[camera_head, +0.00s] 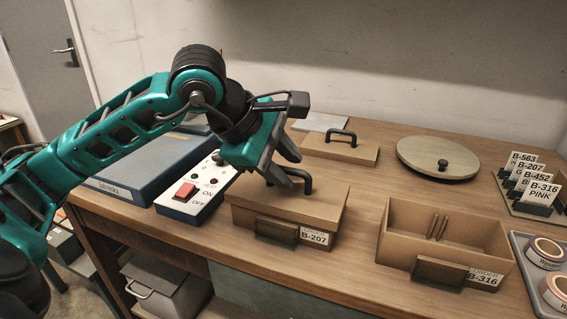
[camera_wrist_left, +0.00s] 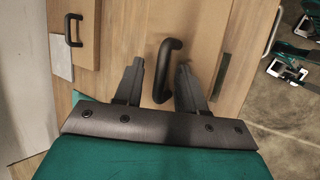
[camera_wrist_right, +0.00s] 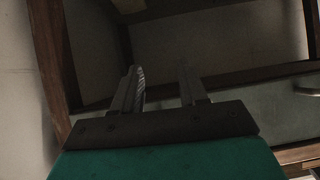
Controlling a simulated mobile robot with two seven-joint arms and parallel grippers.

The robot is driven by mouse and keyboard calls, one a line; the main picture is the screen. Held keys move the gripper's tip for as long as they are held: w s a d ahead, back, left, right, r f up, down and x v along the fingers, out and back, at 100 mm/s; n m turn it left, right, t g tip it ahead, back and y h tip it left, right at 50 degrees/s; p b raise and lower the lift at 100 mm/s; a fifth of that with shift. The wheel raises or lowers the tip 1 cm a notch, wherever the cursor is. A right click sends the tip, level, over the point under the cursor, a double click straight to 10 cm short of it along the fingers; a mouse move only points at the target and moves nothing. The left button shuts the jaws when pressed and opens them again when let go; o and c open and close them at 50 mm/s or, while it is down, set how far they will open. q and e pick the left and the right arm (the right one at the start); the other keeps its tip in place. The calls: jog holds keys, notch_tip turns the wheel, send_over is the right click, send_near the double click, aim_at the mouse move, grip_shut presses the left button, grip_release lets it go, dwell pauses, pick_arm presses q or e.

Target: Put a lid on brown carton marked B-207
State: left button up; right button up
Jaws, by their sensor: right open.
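The brown carton marked B-207 (camera_head: 244,216) stands near the front of the bench, with a flat brown lid (camera_head: 318,205) lying on its top. The lid's dark bent handle (camera_head: 304,181) stands up; the handle also shows in the left wrist view (camera_wrist_left: 166,68). My left gripper (camera_head: 281,160) is just above the lid. Its fingers are apart, with the handle between or just beyond their tips, and I see no grip on it. My right gripper (camera_wrist_right: 160,72) is open and empty, away from the carton, facing dim bench framework.
An open carton marked B-316 (camera_head: 399,213) stands to the right. Another handled lid (camera_head: 341,152) and a round lid (camera_head: 437,157) lie behind. Label cards (camera_head: 540,190) and a tape tray (camera_head: 524,250) are at right. A switch box (camera_head: 199,190) and blue case (camera_head: 144,168) are left.

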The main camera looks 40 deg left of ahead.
pick_arm(q)
jog(key=v, duration=1.3)
jog(key=shift+s+d+f, duration=0.1)
dwell(0.4)
